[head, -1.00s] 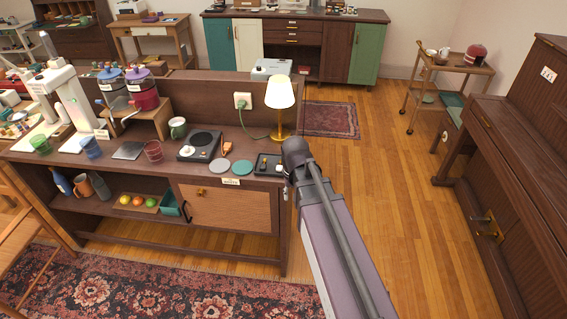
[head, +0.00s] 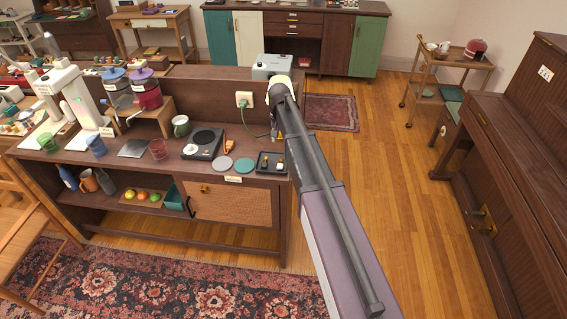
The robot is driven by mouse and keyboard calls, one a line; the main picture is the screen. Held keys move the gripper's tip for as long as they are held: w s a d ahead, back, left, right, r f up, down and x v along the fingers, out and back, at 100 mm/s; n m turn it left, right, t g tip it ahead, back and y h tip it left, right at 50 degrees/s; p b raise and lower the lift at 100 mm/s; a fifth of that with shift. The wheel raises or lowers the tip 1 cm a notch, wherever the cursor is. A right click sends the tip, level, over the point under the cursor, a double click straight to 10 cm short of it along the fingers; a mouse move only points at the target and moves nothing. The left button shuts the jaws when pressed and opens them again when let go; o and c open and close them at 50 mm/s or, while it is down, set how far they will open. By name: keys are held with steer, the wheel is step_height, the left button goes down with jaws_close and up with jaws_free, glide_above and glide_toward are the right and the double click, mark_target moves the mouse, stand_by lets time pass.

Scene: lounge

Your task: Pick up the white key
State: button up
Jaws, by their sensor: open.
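A small dark tray (head: 262,168) lies at the right end of the wooden counter and holds a few small items, one of them pale (head: 279,167). They are too small for me to tell whether one is the white key.
Left of the tray are a teal disc (head: 244,165), a grey disc (head: 222,164) and a black hot plate (head: 203,143). A piano (head: 520,150) stands at right; the floor between is clear.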

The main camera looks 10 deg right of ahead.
steer(key=shift+f, duration=0.1)
steer(key=b, duration=0.9)
glide_above(280, 165)
step_height(280, 165, down, 8)
steer(key=shift+f, duration=0.25)
steer(key=shift+f, duration=0.1)
steer(key=shift+f+b, duration=2.45)
steer(key=shift+f, duration=0.05)
steer(key=c, duration=0.6)
